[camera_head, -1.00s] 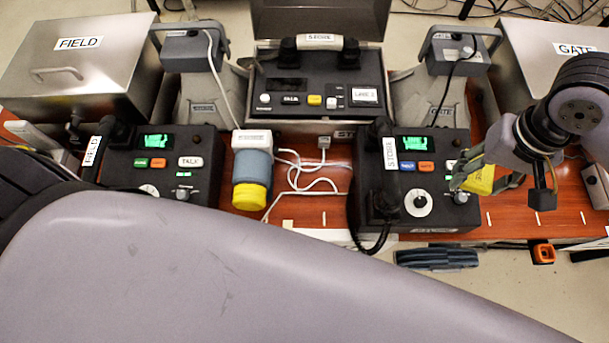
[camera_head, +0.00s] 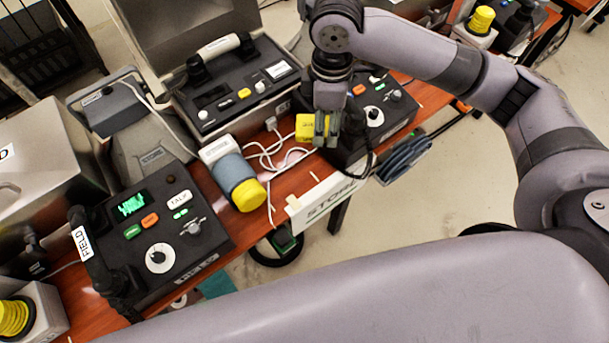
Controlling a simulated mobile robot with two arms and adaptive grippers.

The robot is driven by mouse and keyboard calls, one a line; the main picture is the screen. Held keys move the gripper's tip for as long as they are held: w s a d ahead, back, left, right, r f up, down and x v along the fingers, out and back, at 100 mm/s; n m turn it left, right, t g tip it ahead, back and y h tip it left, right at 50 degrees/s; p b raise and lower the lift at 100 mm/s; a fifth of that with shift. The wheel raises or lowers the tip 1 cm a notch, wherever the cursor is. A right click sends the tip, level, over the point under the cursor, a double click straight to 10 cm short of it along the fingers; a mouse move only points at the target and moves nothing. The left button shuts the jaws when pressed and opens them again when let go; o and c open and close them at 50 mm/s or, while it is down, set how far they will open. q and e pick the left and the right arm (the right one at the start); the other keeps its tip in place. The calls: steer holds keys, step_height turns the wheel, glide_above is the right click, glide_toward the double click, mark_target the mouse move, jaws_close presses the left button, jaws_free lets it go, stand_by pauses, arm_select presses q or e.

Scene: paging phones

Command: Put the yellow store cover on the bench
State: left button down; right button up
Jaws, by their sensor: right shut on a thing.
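My right gripper (camera_head: 327,130) is shut on a yellow cover (camera_head: 307,126) with dark lettering, too small to read. The gripper partly hides the cover, which is over the middle of the red-brown bench (camera_head: 289,184). I cannot tell how high the cover is above the bench. The cover is beside a black desk phone (camera_head: 386,118) and near white cables. The STORE case (camera_head: 238,88) with its handset is behind and to the left. My left gripper is not in view; a large grey arm link of mine fills the foreground.
The FIELD phone (camera_head: 165,225) is at the left. A STORE sign (camera_head: 325,200) hangs at the bench's front edge. A strip of bare wood shows around the cables.

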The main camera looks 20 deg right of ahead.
steer(key=shift+w+a+f+n, duration=0.2)
steer(key=shift+w+n, duration=0.3)
steer(key=shift+n, duration=0.6)
steer(key=shift+w+a+f+n, duration=0.15)
steer(key=shift+w+f+n, duration=0.15)
steer(key=shift+n, duration=0.6)
steer(key=shift+w+a+n, duration=0.2)
steer(key=shift+w+n, duration=0.05)
steer(key=shift+n, duration=0.55)
steer(key=shift+w+a+f+n, duration=0.15)
steer(key=shift+w+f+n, duration=0.1)
steer(key=shift+n, duration=0.55)
steer(key=shift+f, duration=0.2)
glide_above(311, 173)
steer(key=shift+n, duration=0.3)
step_height(311, 173, down, 15)
steer(key=shift+f, duration=0.15)
step_height(311, 173, down, 4)
steer(key=shift+f, duration=0.2)
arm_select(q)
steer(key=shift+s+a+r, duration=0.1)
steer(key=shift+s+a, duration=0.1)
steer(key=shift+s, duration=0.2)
